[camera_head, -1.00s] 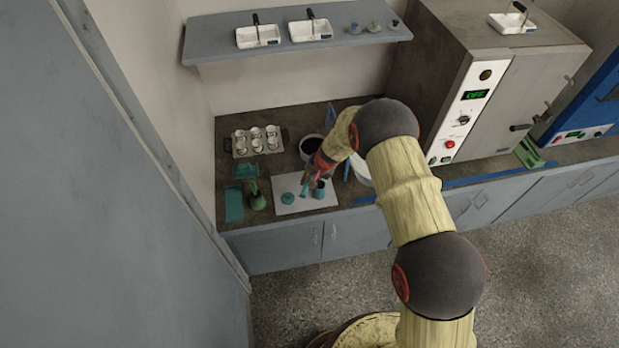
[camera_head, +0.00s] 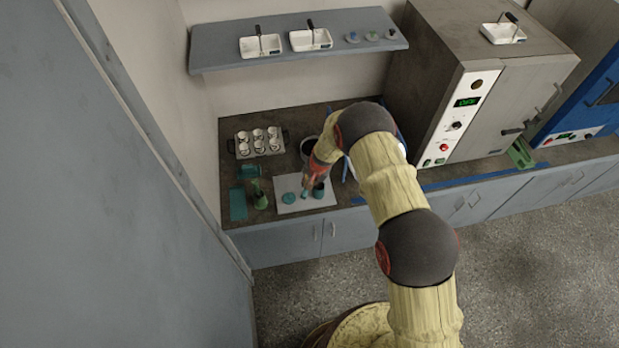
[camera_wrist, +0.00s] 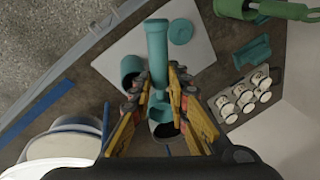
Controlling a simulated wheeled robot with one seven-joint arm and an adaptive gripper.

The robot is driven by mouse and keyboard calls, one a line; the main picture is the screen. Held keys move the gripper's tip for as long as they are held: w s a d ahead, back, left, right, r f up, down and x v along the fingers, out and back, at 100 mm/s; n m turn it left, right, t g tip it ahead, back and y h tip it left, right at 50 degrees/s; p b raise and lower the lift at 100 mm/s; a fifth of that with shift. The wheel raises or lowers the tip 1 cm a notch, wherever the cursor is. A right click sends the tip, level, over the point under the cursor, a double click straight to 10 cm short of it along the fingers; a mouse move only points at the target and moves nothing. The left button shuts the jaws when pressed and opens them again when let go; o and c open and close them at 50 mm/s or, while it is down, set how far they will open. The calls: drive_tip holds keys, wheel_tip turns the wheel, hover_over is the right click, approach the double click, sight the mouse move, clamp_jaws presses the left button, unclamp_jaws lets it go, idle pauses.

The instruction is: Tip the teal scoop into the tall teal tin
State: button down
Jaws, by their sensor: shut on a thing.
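My gripper (camera_wrist: 157,90) is shut on the teal scoop (camera_wrist: 157,50), whose long round body runs up the picture between the fingers in the wrist view. A rounded teal part shows at its lower end. The scoop also shows small in the head view (camera_head: 305,194), by my gripper (camera_head: 313,180), above the white mat. The tall teal tin (camera_wrist: 130,70) stands on the mat, just left of the scoop in the wrist view, with a dark open mouth. In the head view the tin (camera_head: 318,190) is right of the scoop. The scoop's contents cannot be made out.
The white mat (camera_wrist: 105,65) also bears a teal lid (camera_wrist: 180,31). A green-handled pot (camera_head: 259,199), teal trays (camera_head: 238,204) and a rack of several white cups (camera_head: 243,147) stand left. A dark bucket (camera_head: 308,146) and a white bucket (camera_wrist: 62,148) are close to my arm.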

drive_tip(key=shift+a+r+h+p, duration=0.1)
drive_tip(key=shift+r+h+p, duration=0.1)
drive_tip(key=shift+h+p, duration=0.45)
drive_tip(key=shift+h, duration=0.25)
drive_tip(key=shift+w+a+f+b, duration=0.1)
drive_tip(key=shift+a+b, duration=0.05)
drive_tip(key=shift+b, duration=0.2)
drive_tip(key=shift+h+b, duration=0.4)
drive_tip(key=shift+r+g, duration=0.2)
drive_tip(key=shift+g, duration=0.1)
